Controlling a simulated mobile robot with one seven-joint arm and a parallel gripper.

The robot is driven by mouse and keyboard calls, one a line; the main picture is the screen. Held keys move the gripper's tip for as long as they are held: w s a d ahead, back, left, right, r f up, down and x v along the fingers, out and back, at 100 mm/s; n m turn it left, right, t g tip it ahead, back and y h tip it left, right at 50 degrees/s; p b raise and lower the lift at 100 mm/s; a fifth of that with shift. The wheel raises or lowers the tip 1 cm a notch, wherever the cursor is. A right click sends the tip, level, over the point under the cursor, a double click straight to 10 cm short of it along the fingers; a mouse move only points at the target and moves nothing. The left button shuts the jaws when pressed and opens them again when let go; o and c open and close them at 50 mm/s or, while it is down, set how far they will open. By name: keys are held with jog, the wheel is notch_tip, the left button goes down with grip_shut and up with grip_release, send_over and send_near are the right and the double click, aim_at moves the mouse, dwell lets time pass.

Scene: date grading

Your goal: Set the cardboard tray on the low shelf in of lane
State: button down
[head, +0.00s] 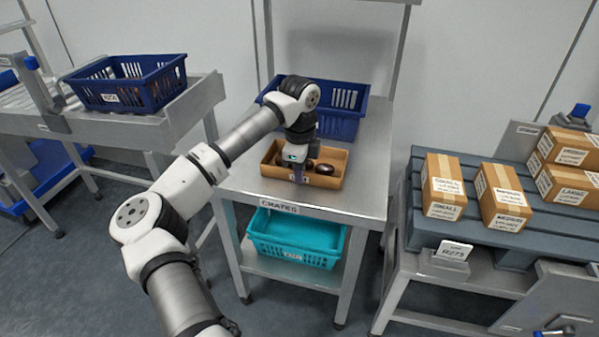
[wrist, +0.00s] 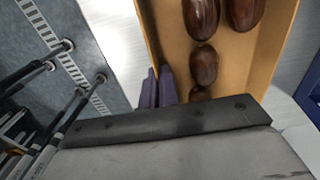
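The cardboard tray (head: 336,183) sits on the metal bench top, with several dark brown dates in it. The wrist view shows its wall (wrist: 157,30) and the dates close up. My gripper (head: 299,178) points down at the tray's front wall. In the wrist view its two purple fingers (wrist: 159,86) are close together at that wall and look shut on it. The arm hides part of the tray. A low shelf (head: 262,262) runs under the bench, below a "CRATES" label. A teal crate (head: 296,243) stands on this shelf.
A blue crate (head: 345,122) stands behind the tray. Another blue crate (head: 126,84) is on the left bench (head: 100,122). Several labelled cartons (head: 443,186) lie on a grey pallet (head: 540,236) at the right. Bare bench top (head: 365,190) shows right of the tray.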

jog(key=c, duration=1.7)
grip_release()
jog(key=shift+f, duration=0.1)
notch_tip(320, 180, up, 12)
jog(key=shift+r, duration=0.15)
